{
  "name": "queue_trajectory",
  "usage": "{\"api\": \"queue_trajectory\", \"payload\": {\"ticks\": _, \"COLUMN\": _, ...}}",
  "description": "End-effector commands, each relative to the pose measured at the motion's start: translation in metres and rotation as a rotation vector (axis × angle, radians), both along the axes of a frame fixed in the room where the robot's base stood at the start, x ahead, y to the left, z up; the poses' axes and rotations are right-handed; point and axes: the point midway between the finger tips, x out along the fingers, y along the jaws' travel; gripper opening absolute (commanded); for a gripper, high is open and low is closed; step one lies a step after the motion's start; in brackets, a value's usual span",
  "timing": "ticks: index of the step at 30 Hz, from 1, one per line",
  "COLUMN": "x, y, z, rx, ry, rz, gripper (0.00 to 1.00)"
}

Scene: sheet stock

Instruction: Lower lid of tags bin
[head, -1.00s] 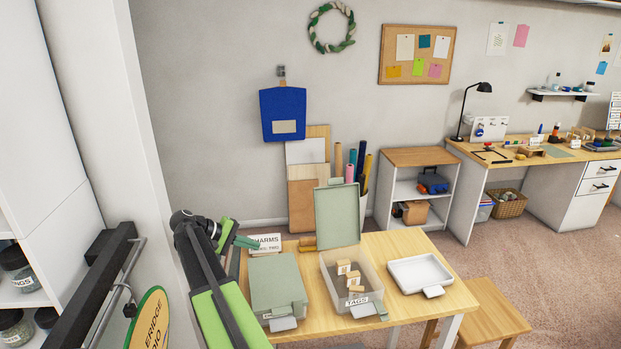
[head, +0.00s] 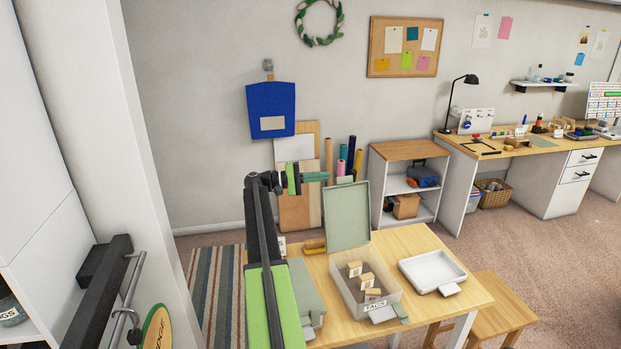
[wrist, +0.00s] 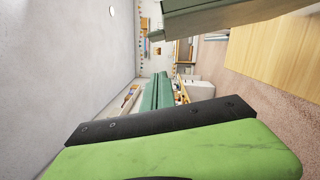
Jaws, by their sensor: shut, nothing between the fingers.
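The tags bin (head: 390,304) is a clear box with a "TAGS" label on the table, holding several small wooden blocks. Its grey-green lid (head: 347,216) stands open, nearly upright at the bin's back edge. My gripper (head: 317,177) is shut and empty, its green fingers level with the lid's upper left corner; whether they touch cannot be told in the head view. In the wrist view the shut fingers (wrist: 158,92) point away from the camera, and a grey-green panel, apparently the lid (wrist: 225,18), lies apart above them.
A second bin with its lid shut (head: 306,284) stands left of the tags bin, partly behind my arm. A white tray (head: 432,272) sits to the right. Rolls and boards (head: 296,205) lean on the wall behind. A wooden stool (head: 497,308) stands at right.

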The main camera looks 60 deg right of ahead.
Motion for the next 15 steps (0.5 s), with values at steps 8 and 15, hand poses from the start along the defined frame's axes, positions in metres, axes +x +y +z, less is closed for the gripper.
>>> {"api": "queue_trajectory", "payload": {"ticks": 8, "x": -0.045, "y": 0.004, "z": 0.010, "rx": 0.000, "ry": -0.001, "rz": -0.004, "gripper": 0.00}}
{"api": "queue_trajectory", "payload": {"ticks": 15, "x": -0.053, "y": 0.012, "z": 0.012, "rx": 0.000, "ry": -0.001, "rz": -0.004, "gripper": 0.00}}
